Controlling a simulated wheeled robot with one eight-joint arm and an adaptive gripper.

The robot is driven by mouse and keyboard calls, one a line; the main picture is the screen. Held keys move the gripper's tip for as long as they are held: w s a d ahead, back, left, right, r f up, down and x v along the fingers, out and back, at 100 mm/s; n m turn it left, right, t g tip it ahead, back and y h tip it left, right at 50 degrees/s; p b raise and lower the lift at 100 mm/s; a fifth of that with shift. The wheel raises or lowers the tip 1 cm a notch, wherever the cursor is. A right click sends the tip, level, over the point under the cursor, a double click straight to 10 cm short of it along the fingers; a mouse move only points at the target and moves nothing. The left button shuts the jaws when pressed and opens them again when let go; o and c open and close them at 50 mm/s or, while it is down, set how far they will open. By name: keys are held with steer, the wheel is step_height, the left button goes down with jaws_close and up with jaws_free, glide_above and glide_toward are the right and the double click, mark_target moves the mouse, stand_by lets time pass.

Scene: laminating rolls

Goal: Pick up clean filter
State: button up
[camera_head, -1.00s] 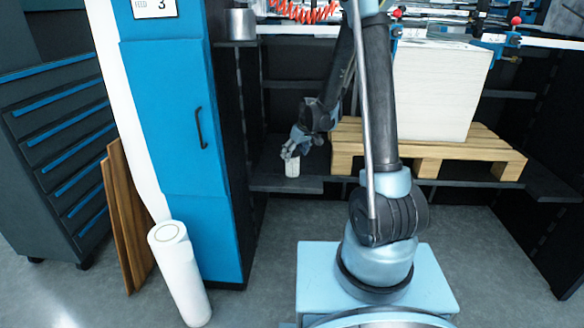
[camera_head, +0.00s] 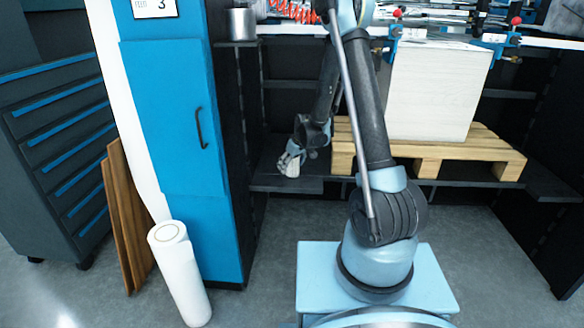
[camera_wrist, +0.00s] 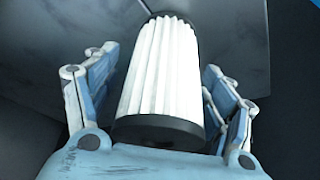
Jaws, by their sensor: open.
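The clean filter (camera_wrist: 160,75) is a white pleated cylinder with dark end caps, seen close in the wrist view. It stands between the two fingers of my gripper (camera_wrist: 160,95), with a visible gap on each side. The fingers are open and do not appear to touch it. In the head view my gripper (camera_head: 290,160) is low over the dark lower shelf (camera_head: 285,184), left of the wooden pallet. There the filter is hidden or cannot be told apart from the gripper.
The wooden pallet (camera_head: 470,150) with a white paper stack (camera_head: 435,90) is right of my gripper. A blue cabinet (camera_head: 175,150) stands left. A white roll (camera_head: 180,275) and brown boards (camera_head: 127,220) lean near it. The floor in front of the shelf is clear.

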steer(key=shift+w+a+f, duration=0.1)
steer(key=shift+w+f, duration=0.05)
steer(key=shift+f, duration=0.35)
steer(key=c, duration=1.1)
steer(key=shift+c, duration=0.2)
steer(key=shift+r, duration=0.15)
